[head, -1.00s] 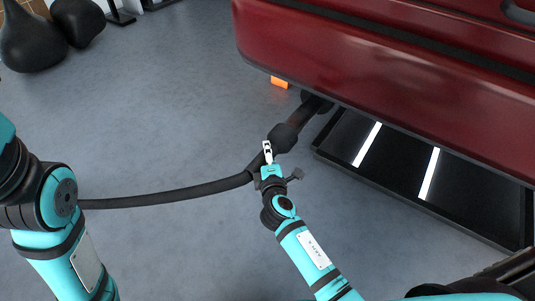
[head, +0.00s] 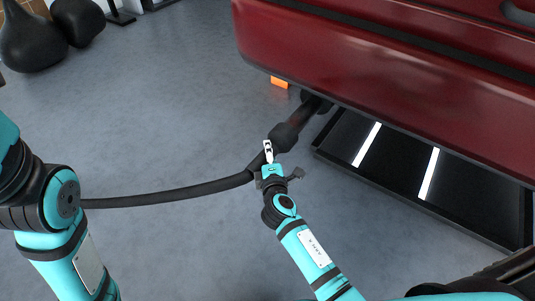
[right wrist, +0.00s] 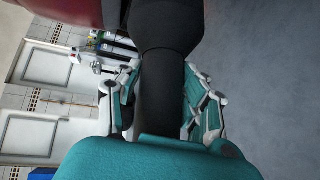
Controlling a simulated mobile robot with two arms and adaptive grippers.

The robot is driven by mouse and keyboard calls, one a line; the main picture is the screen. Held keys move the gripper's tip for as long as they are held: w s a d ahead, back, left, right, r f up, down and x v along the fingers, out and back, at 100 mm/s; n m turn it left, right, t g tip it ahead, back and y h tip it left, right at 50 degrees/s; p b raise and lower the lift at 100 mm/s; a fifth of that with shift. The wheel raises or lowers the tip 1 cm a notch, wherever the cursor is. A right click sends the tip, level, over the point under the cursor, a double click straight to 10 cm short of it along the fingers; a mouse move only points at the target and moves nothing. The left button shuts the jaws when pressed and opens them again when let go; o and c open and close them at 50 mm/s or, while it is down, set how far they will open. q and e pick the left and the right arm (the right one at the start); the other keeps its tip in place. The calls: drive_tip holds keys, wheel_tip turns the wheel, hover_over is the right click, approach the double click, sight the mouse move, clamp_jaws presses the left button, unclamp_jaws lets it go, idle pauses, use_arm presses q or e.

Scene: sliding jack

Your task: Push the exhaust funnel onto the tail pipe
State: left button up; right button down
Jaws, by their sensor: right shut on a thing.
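The exhaust funnel (head: 284,138) is a black, wide-mouthed piece on the end of a black hose (head: 165,194). My right gripper (head: 268,153) is shut on the narrow part just behind the funnel. In the right wrist view its fingers (right wrist: 163,95) stand on both sides of the black tube, and the funnel (right wrist: 165,28) flares out ahead. The tail pipe (head: 312,101) is a dark shape under the red car's (head: 370,70) rear. The funnel's mouth points at it and seems to meet it; how far they overlap I cannot tell. My left arm shows at the left edge, its gripper out of view.
A dark tray with white light strips (head: 400,160) lies under the car at the right. Black bags (head: 35,40) are at the far left. The grey floor around the hose is clear.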

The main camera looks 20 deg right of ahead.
sight(279, 150)
drive_tip(key=shift+w+d+r+p, duration=0.1)
drive_tip(key=shift+w+d+p, duration=0.05)
drive_tip(key=shift+w+d, duration=0.6)
drive_tip(key=shift+w+d+p, duration=0.15)
drive_tip(key=shift+w+d, duration=0.4)
drive_tip(key=shift+d, duration=0.3)
idle(0.6)
drive_tip(key=shift+s+a, duration=0.65)
drive_tip(key=shift+a, duration=0.15)
drive_tip(key=shift+s+a, duration=0.6)
drive_tip(key=shift+a, duration=0.2)
drive_tip(key=shift+w+d, duration=0.75)
drive_tip(key=shift+d, duration=0.2)
drive_tip(key=shift+w+d, duration=0.7)
drive_tip(key=shift+d, duration=0.2)
idle(1.2)
drive_tip(key=c, duration=0.6)
unclamp_jaws()
drive_tip(key=shift+s, duration=0.25)
drive_tip(key=v, duration=1.1)
drive_tip(key=shift+s+a+r, duration=0.1)
drive_tip(key=shift+s, duration=0.2)
